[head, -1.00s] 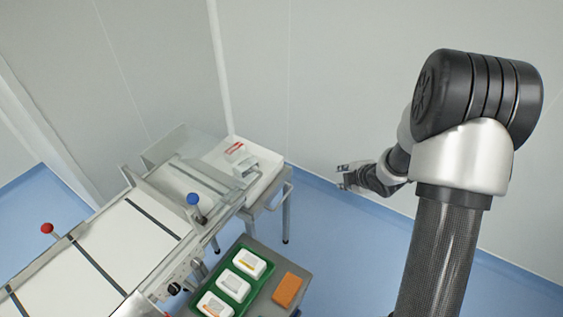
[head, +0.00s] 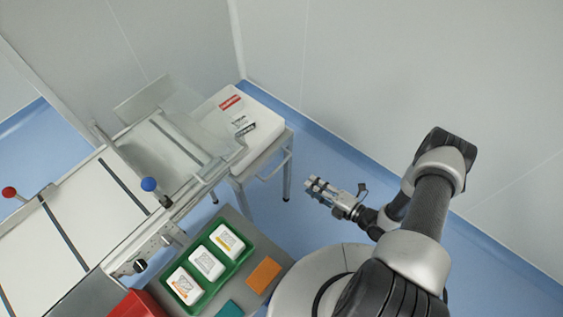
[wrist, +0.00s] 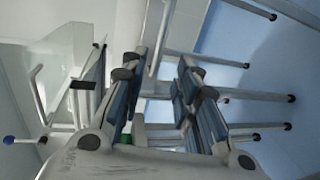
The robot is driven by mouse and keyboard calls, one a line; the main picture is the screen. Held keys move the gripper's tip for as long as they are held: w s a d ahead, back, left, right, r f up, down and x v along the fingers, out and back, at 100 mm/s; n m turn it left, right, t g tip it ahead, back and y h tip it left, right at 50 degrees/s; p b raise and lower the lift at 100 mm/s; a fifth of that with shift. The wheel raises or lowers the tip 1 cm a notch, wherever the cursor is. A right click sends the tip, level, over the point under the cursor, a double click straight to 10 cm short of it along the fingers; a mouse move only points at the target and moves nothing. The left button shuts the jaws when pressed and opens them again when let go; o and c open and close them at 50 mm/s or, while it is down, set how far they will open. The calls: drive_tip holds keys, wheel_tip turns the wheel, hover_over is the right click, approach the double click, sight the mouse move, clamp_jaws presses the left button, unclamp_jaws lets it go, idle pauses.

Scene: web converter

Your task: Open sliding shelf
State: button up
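The sliding shelf (head: 270,123) looks like the white-topped unit at the end of the machine, on grey legs. A thin bar handle (head: 287,163) sticks out from its right side. My gripper (head: 312,187) is just right of the handle, apart from it in the head view, with its fingers toward the shelf. In the wrist view my gripper (wrist: 157,80) has its dark finger pads spread with a gap between them. A pale bar (wrist: 158,38), probably the handle, shows beyond the gap. I see nothing held.
A green tray (head: 238,262) with several white packs, an orange block (head: 263,274), a teal block (head: 229,310) and a red bin (head: 137,304) are at the front. A blue-knobbed lever (head: 149,184) stands on the machine. Blue floor (head: 330,160) is free around my gripper.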

sight(279, 166)
drive_tip(key=b+x, duration=0.4)
drive_tip(key=x, duration=1.2)
drive_tip(key=shift+w+a, duration=0.1)
drive_tip(key=shift+a, duration=0.1)
drive_tip(key=shift+c, duration=0.3)
clamp_jaws()
